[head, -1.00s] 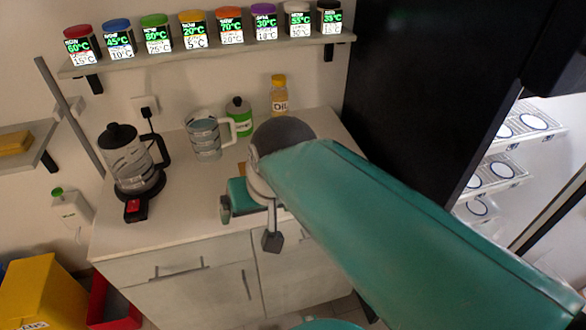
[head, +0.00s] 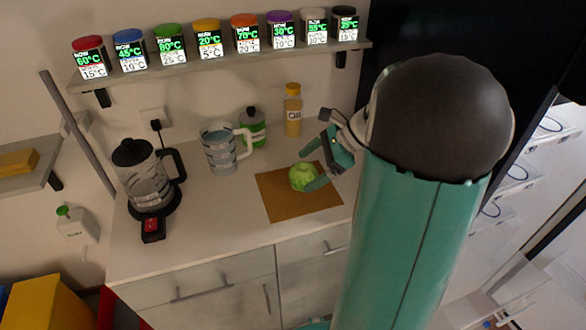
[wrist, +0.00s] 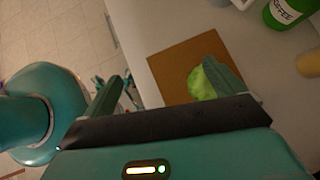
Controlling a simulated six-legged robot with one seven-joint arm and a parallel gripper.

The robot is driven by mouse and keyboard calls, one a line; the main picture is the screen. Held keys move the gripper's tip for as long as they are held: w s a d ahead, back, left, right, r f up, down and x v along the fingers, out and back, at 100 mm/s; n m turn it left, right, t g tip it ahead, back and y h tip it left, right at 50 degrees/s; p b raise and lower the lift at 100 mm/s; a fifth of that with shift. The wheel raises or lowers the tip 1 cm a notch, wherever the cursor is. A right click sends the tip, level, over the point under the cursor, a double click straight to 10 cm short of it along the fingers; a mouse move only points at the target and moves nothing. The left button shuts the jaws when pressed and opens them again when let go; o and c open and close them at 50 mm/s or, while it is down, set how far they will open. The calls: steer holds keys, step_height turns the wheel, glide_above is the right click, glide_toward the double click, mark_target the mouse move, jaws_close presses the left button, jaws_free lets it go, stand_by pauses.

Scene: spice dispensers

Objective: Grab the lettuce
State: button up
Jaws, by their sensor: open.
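The lettuce (head: 303,177) is a small light green ball on a brown board (head: 277,205) on the white counter. In the wrist view the lettuce (wrist: 203,85) shows beside the right-hand finger, which hides part of it. My gripper (head: 314,167) is open, with its fingers on the right side of the lettuce in the head view. In the wrist view my gripper (wrist: 170,85) has its two fingers wide apart, with the board (wrist: 172,70) beyond them. I cannot tell whether a finger touches the lettuce.
A kettle (head: 146,178) stands on the left. A shelf of several spice dispensers (head: 206,38) hangs above.

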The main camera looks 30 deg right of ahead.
mark_target(313, 169)
steer(key=d+f+m+t+y, duration=0.1)
steer(key=d+f+m+t, duration=0.35)
steer(key=d+m, duration=0.55)
steer(key=w+a+f, duration=0.1)
steer(key=w+a+f+n, duration=0.1)
steer(key=w+f, duration=0.1)
steer(key=w+a+f+n, duration=0.1)
steer(key=w, duration=0.1)
steer(key=shift+f+g, duration=0.25)
steer(key=shift+f, duration=0.1)
steer(key=x, duration=0.5)
steer(key=shift+f, duration=0.25)
steer(key=c, duration=1.1)
steer(key=shift+r, duration=0.15)
steer(key=shift+c, duration=0.2)
steer(key=shift+w+r, duration=0.1)
steer(key=shift+r, duration=0.5)
steer(key=s+d+r, duration=0.2)
steer(key=s+r, duration=0.9)
steer(key=s, duration=0.3)
steer(key=shift+r, duration=0.3)
